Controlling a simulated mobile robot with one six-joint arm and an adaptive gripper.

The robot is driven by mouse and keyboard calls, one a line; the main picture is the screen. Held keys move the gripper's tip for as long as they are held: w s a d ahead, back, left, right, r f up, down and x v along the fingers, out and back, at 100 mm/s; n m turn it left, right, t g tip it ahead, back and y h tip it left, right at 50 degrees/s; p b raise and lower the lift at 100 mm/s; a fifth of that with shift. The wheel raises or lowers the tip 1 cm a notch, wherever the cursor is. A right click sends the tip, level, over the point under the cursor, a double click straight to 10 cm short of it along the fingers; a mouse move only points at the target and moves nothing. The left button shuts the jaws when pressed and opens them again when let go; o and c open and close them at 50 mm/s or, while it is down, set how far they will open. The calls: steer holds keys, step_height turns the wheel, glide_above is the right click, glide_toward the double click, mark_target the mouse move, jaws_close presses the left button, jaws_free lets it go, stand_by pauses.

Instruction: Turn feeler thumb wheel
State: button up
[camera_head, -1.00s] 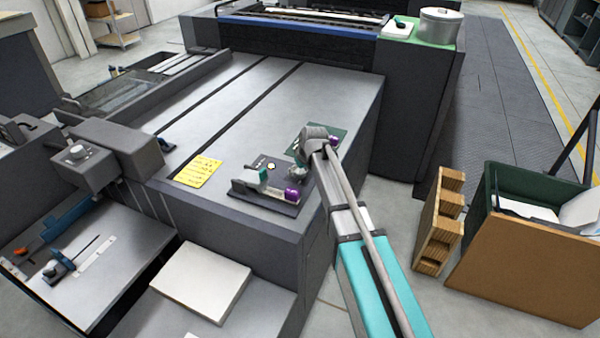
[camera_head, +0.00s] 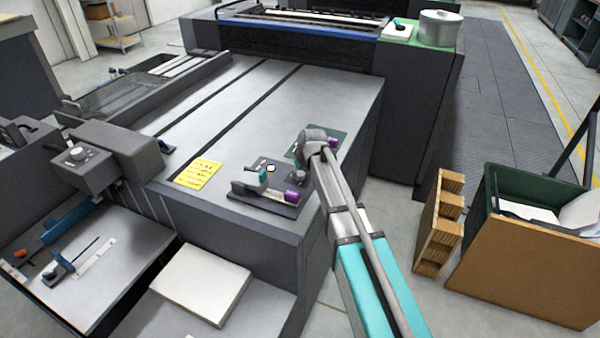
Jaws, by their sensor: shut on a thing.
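The feeler unit is a dark plate (camera_head: 262,205) near the front right corner of the grey machine top. It carries a light block with a teal part (camera_head: 264,177) and a purple knob (camera_head: 293,195). My gripper (camera_head: 299,174) points down at the plate's rear right edge, just behind the purple knob. It is shut on a small grey round part there, which looks like the thumb wheel. The fingers and most of the wheel are too small and hidden to make out clearly.
A yellow note (camera_head: 198,174) lies left of the plate. A green mat (camera_head: 302,145) with a purple item lies behind my wrist. A white stack (camera_head: 200,284) sits lower in front. A wooden pallet (camera_head: 438,222) and a bin (camera_head: 530,265) stand right. The machine top behind is clear.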

steer(key=shift+m+h, duration=0.7)
steer(key=shift+m, duration=1.1)
steer(key=o, duration=1.2)
steer(key=shift+c, duration=0.2)
steer(key=shift+n, duration=0.4)
